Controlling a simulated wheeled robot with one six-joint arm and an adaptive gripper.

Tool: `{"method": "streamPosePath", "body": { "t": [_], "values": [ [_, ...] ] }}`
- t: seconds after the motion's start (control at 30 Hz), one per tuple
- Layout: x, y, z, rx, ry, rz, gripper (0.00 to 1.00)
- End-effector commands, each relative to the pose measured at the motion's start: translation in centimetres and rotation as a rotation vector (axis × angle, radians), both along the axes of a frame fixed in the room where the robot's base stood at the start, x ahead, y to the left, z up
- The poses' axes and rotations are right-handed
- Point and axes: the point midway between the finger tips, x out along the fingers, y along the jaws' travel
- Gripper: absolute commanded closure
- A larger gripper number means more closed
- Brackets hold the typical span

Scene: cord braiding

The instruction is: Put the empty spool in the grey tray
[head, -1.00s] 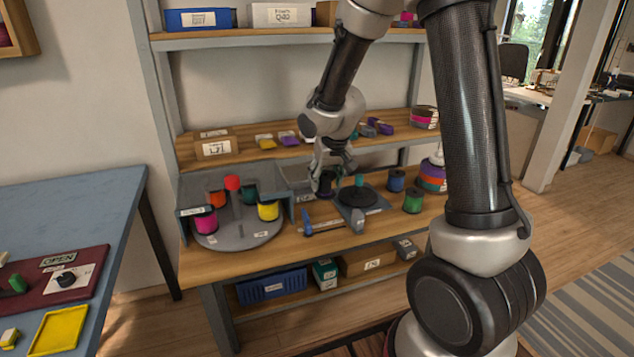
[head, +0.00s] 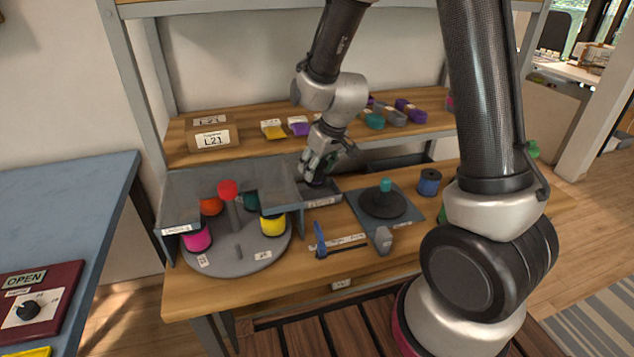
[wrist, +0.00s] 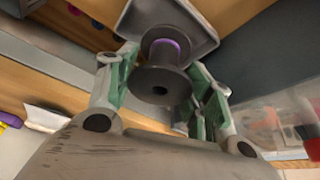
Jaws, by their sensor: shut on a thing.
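The spool (wrist: 163,75) is dark, with a thin purple band around its core. It is between the fingers of my gripper (wrist: 160,88), which is shut on it. In the head view my gripper (head: 320,165) points down over the small grey tray (head: 324,201), beside the hooded turntable. The spool's dark underside shows below the fingers there, mostly hidden. In the wrist view a grey squarish shape (wrist: 205,32) lies behind the spool. I cannot tell whether the spool touches the tray.
The hooded turntable (head: 235,258) with several coloured spools stands left of the tray. A black disc stand with a teal knob (head: 382,201) and a blue spool (head: 429,182) stand to the right. A blue-handled tool (head: 320,240) lies in front. A shelf (head: 240,150) runs behind.

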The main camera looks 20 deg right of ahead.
Motion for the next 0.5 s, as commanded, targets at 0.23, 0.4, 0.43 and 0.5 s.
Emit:
{"method": "streamPosePath", "body": {
  "t": [0.23,0.4,0.43,0.5],
  "values": [
    [0.0,-0.1,-3.2,0.001,0.002,-0.004,0.71],
    [0.0,-0.1,-4.5,0.000,0.000,-0.003,0.71],
    [0.0,-0.1,-4.6,0.000,0.000,-0.002,0.71],
    [0.0,-0.1,-4.6,0.000,-0.001,-0.001,0.71]
  ]
}}
